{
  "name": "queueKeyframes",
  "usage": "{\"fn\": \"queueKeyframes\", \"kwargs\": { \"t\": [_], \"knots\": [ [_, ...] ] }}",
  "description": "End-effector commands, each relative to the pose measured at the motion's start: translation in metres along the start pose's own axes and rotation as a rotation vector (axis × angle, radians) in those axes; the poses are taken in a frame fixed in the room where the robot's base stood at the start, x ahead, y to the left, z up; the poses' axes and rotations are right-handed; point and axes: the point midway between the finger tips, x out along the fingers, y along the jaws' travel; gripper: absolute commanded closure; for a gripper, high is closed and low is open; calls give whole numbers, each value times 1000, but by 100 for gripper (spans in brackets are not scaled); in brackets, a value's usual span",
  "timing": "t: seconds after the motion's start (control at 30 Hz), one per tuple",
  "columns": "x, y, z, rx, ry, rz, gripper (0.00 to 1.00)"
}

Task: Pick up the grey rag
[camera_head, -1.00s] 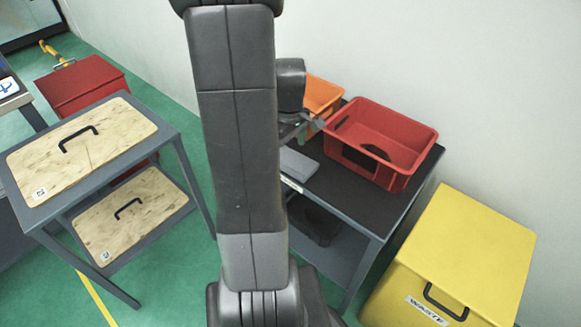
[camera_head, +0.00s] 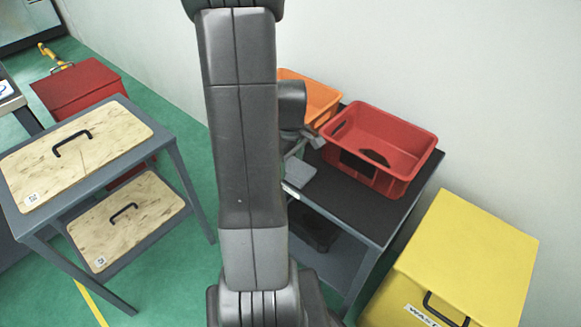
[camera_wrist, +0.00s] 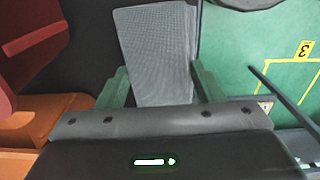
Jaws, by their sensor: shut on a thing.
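The grey rag (camera_wrist: 158,50) is a flat, textured grey cloth, seen in the wrist view between the two green fingers of my gripper (camera_wrist: 163,88). My gripper is shut on the rag, with a finger at each side of it. In the head view the rag (camera_head: 297,177) shows in part at the left side of the dark shelf top, beside my arm. My arm covers much of my gripper there, and the fingertips are not clear. I cannot tell whether the rag still touches the shelf.
A red bin (camera_head: 398,165) with a dark item inside stands on the dark-topped shelf (camera_head: 345,205). An orange bin (camera_head: 310,97) is behind my arm. A yellow waste box (camera_head: 470,255) stands at right. A table (camera_head: 165,135) with wooden boards stands at left.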

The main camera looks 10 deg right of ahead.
Motion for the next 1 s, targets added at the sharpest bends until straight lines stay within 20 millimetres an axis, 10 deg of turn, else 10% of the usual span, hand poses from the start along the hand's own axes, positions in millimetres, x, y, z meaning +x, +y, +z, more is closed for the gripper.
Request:
{"fn": "queueKeyframes", "kwargs": {
  "t": [0.27, 0.7, 1.0],
  "knots": [
    [-15, 1, 0, 0, 3, 3, 61],
    [-93, 0, 0, 0, 1, 2, 61],
    [-101, 0, 0, 0, 0, 0, 61]
  ]
}}
